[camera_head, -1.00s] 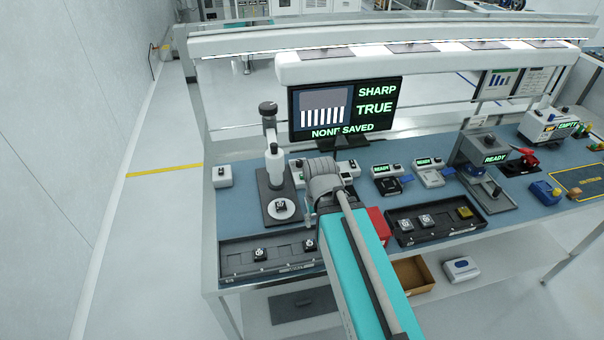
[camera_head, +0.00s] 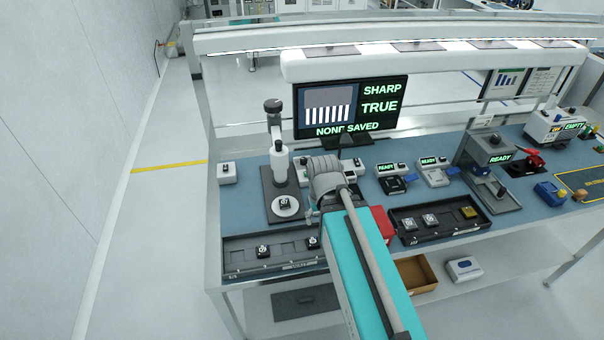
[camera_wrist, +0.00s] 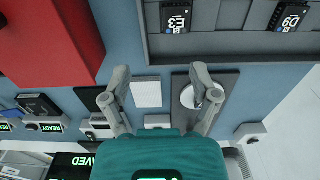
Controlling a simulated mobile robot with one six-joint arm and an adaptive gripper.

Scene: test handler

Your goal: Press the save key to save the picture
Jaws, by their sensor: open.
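The monitor (camera_head: 350,132) stands at the back of the bench and reads SHARP, TRUE and NONE SAVED. I cannot make out a label for the save key. Small white key boxes stand behind my wrist in the head view, partly hidden by it; one white box (camera_head: 358,168) shows at its right. In the wrist view, white boxes (camera_wrist: 157,121) and (camera_wrist: 98,131) lie near my fingers. My gripper (camera_wrist: 160,82) is open and empty above the bench, fingers apart. The microscope (camera_head: 279,160) stands left of my wrist, with a dark chip (camera_head: 285,202) on its white disc.
A tray (camera_head: 240,262) with dark chips lies at the front left, another tray (camera_head: 450,226) at the right. A red bin (camera_head: 383,223) is close to my arm. Stations reading READY (camera_head: 390,170) stand further right. Blue bench surface is bare at the left.

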